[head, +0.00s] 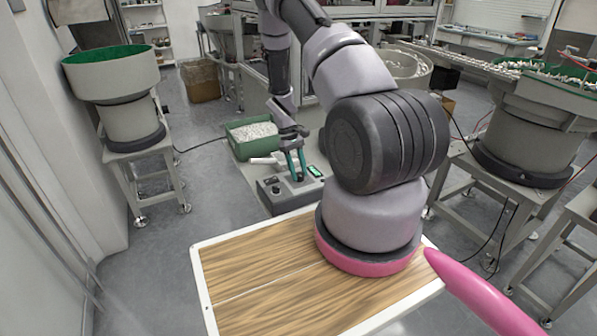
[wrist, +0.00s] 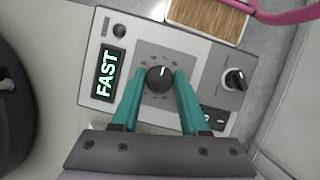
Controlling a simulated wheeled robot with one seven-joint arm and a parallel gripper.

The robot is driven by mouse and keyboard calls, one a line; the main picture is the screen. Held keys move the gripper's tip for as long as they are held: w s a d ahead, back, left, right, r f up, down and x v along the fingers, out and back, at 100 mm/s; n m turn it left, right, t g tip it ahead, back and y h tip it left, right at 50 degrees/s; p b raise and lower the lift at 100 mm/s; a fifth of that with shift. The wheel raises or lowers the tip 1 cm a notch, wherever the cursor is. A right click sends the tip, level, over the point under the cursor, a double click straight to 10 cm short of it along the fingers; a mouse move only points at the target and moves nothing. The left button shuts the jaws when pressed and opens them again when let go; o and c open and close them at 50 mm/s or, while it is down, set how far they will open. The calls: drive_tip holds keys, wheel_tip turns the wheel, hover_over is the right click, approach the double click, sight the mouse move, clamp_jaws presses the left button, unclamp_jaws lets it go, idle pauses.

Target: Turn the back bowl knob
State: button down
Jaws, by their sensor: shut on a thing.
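The black round bowl knob (wrist: 160,79) sits on a grey control panel (wrist: 205,65) inside a ring of dial marks. My gripper (wrist: 159,75) has its teal fingers on both sides of this knob and is shut on it. A lit display (wrist: 106,74) beside the knob reads FAST. In the head view my gripper (head: 295,172) reaches down to the control box (head: 291,193), which has a green-lit display (head: 315,171). The gripped knob is hard to make out there.
A second black knob (wrist: 235,79) is on the panel's right side, with small switches below it. A green bin of white parts (head: 235,146) stands behind the box. Bowl feeders stand left (head: 112,75) and right (head: 528,135). Grey floor is open at left.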

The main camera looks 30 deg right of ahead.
drive_tip(key=shift+c, duration=2.1)
unclamp_jaws()
drive_tip(key=v, duration=1.1)
drive_tip(key=shift+w+f, duration=0.1)
